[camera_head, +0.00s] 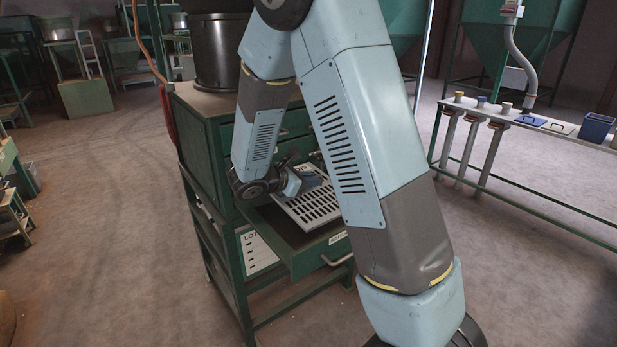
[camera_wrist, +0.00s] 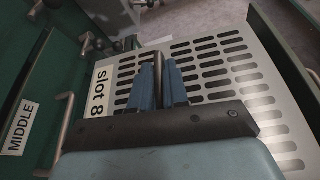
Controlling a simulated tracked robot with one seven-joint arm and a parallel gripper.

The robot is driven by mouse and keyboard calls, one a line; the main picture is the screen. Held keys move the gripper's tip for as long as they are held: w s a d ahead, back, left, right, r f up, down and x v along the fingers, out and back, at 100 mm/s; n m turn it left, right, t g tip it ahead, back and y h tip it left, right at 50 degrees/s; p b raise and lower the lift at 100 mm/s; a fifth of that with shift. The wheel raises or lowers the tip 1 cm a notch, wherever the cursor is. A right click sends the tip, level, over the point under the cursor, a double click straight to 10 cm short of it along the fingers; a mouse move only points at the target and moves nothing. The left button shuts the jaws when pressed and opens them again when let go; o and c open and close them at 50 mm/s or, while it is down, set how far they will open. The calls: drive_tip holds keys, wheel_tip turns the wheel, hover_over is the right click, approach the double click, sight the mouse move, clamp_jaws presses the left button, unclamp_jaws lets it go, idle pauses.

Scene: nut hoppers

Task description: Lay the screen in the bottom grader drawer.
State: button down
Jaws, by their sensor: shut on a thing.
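The screen (camera_head: 312,207) is a pale grey slotted plate, marked "Slot 8" in the wrist view (camera_wrist: 215,62). My gripper (camera_head: 303,176) is shut on the screen's slim upright grip, between blue fingers (camera_wrist: 164,78) in the wrist view. The bottom grader drawer (camera_head: 318,256) is pulled out, with a bar handle on its green front. The screen lies over the open drawer and looks nearly flat in the head view. I cannot tell whether it touches the drawer floor. My arm hides part of the screen and the drawer's right side.
The green grader cabinet (camera_head: 207,140) stands behind the drawer, with a dark pot (camera_head: 218,60) on top. A "MIDDLE" label (camera_wrist: 18,129) and handle show at left in the wrist view. A narrow bench (camera_head: 540,125) with several small items stands at right.

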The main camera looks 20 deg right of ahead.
drive_tip(key=shift+s+f, duration=0.1)
drive_tip(key=shift+f, duration=4.45)
drive_tip(key=c, duration=1.1)
unclamp_jaws()
drive_tip(key=shift+o, duration=0.2)
drive_tip(key=v, duration=1.3)
drive_tip(key=shift+s+a+r, duration=0.1)
drive_tip(key=shift+a, duration=0.25)
